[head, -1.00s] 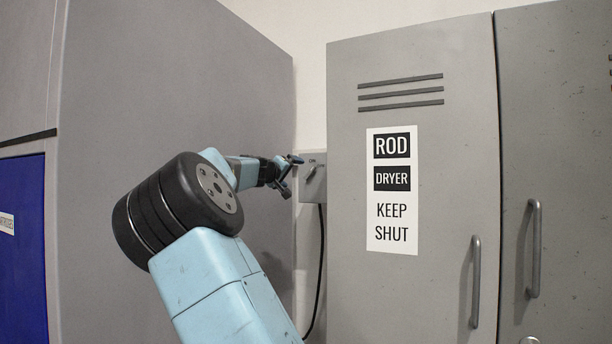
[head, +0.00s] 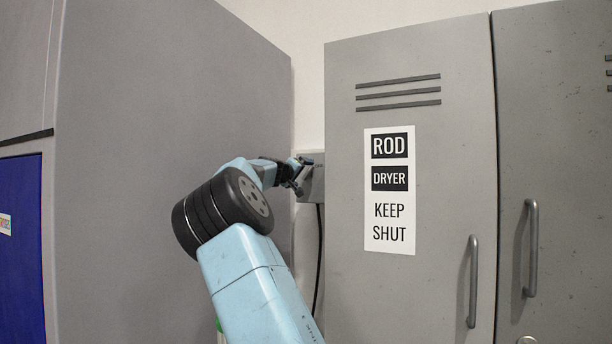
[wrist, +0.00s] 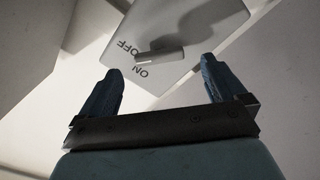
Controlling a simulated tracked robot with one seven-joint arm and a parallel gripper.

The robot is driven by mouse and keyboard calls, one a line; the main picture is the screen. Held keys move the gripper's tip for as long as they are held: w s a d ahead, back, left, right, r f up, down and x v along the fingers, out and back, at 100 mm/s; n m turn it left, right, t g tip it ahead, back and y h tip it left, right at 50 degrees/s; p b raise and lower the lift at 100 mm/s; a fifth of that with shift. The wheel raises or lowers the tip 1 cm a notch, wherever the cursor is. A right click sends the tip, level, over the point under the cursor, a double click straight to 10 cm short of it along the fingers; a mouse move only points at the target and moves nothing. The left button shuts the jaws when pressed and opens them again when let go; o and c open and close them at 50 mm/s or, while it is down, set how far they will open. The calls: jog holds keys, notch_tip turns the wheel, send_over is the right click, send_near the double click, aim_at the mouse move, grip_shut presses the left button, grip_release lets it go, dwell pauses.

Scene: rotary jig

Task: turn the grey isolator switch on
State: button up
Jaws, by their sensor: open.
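The grey isolator switch box (head: 318,184) is on the wall in the gap between the grey cabinets. In the wrist view its face (wrist: 205,22) carries the marks OFF and ON, which appear tilted and upside down. A short grey handle (wrist: 163,57) stands out from the face, its end close to both marks. I cannot tell clearly which mark it points to. My gripper (wrist: 160,65) is open, with the handle showing between and just beyond its blue fingertips. In the head view my gripper (head: 299,173) is at the box and hides the handle.
A tall grey cabinet side (head: 170,110) stands close on the left. The rod dryer locker (head: 345,285), with its KEEP SHUT label, stands close on the right, so the gap is narrow. A black cable (head: 319,255) hangs below the box.

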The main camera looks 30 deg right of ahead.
aim_at(306, 173)
jog(key=shift+x, duration=2.3)
jog(key=c, duration=1.1)
